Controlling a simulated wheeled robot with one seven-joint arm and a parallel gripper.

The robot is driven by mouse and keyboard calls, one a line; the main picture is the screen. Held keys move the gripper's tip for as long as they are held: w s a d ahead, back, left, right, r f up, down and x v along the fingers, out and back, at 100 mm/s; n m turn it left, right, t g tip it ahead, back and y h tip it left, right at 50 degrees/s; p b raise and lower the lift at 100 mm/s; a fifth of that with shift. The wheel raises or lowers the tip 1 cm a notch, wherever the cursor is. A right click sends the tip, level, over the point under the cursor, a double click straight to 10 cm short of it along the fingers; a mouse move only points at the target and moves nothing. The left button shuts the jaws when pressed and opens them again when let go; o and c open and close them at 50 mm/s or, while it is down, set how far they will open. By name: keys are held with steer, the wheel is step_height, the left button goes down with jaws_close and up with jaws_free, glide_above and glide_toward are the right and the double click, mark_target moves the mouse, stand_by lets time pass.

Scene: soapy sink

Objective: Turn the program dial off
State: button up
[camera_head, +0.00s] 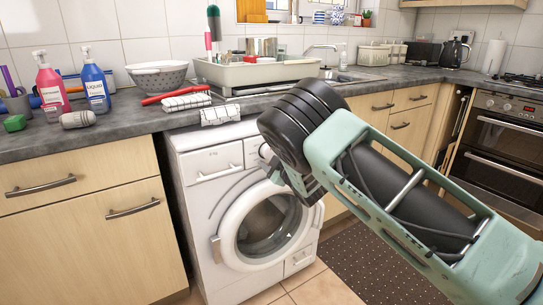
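The white washing machine (205,190) stands under the counter, its round door (265,230) closed. Its control panel runs along the top front, with a detergent drawer (215,172) at the left. A small part of what looks like the program dial (265,152) shows at the panel's right, just left of my arm. The rest of it is covered by my wrist, so its setting cannot be read. My gripper (285,178) is in front of the machine's upper right, mostly hidden behind my own arm. Its fingertips are not clear, and I cannot tell whether it touches the machine.
A sink (250,75) with a dish rack area, a grey bowl (158,77), folded cloths (187,102) and soap bottles (95,88) are on the counter. A cloth (220,114) hangs over the counter edge above the machine. An oven (508,140) stands at right.

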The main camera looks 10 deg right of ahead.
steer(key=r+v, duration=0.1)
steer(key=v, duration=1.6)
steer(key=shift+s+f+p, duration=0.2)
steer(key=shift+f+p, duration=0.2)
steer(key=shift+f, duration=0.1)
